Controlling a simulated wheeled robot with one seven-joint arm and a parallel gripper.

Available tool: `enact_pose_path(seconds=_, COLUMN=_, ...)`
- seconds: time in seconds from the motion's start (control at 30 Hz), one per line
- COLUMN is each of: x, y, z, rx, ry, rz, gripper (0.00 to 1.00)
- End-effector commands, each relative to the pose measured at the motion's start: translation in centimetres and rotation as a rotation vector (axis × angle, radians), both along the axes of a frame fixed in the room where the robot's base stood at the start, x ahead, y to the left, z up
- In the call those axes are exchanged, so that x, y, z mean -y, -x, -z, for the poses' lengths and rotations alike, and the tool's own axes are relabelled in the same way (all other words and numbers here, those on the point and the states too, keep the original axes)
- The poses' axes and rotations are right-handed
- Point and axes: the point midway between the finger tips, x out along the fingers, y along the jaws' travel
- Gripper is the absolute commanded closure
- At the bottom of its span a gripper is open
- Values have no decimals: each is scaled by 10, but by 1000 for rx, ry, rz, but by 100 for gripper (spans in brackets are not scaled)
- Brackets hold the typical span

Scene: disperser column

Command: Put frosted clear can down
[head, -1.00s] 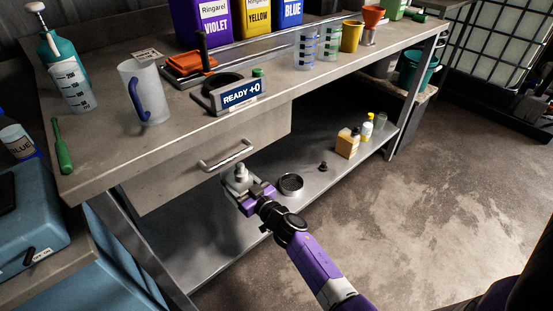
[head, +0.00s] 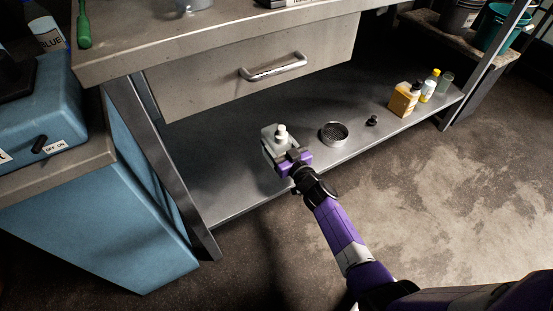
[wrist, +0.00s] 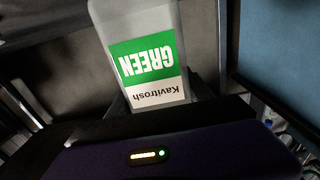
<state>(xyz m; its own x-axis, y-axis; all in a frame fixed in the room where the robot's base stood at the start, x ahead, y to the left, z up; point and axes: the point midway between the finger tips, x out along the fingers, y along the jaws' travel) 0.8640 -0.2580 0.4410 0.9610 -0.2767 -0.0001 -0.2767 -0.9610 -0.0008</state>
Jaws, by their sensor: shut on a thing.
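The frosted clear can (head: 270,147) has a pale body and a light cap. In the wrist view the can (wrist: 190,20) carries a green and white label reading "GREEN" and "Kavitrosh", upside down in the picture. My gripper (head: 287,158) is shut on it and covers part of its near side. The can appears over the lower steel shelf (head: 225,185) of the bench, left of a round dark metal ring. I cannot tell whether its base touches the shelf.
A drawer with a handle (head: 274,68) overhangs. The shelf left of the can is clear. A blue cabinet (head: 110,235) stands left.

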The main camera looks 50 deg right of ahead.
Motion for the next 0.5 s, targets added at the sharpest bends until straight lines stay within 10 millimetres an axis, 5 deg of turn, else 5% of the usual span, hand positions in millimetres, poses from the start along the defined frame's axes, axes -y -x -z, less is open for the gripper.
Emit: enact_pose_path(seconds=0.5, x=0, y=-1, z=50, rx=1, ry=0, rz=-1, gripper=86)
